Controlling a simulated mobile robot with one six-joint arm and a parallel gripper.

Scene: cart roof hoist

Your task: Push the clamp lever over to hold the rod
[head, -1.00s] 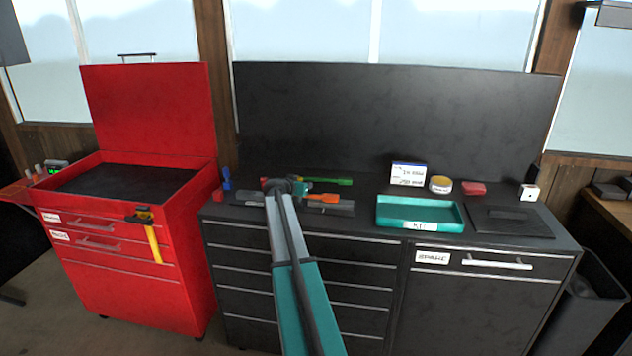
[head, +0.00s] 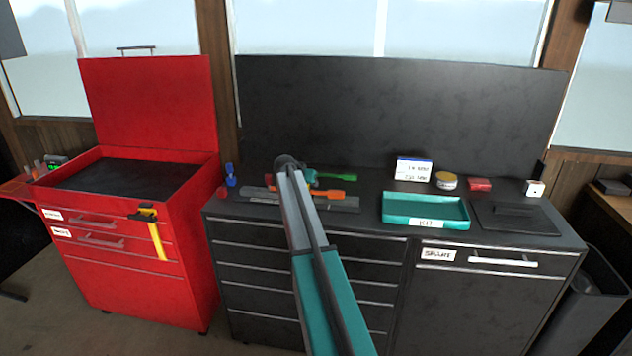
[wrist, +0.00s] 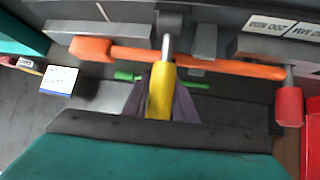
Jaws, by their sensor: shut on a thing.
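In the wrist view a yellow-handled lever (wrist: 161,92) on a metal stem runs up to a dark pivot. My gripper (wrist: 160,103) is closed around the yellow handle, a dark finger on each side. An orange rod (wrist: 225,68) with a thicker end lies across the view behind the lever, beside grey blocks (wrist: 100,33). Whether the lever presses on the rod cannot be told.
A red knob (wrist: 290,106) stands close to the rod. A green handle (head: 335,177) lies behind it. A red tool chest (head: 150,230) is at the left.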

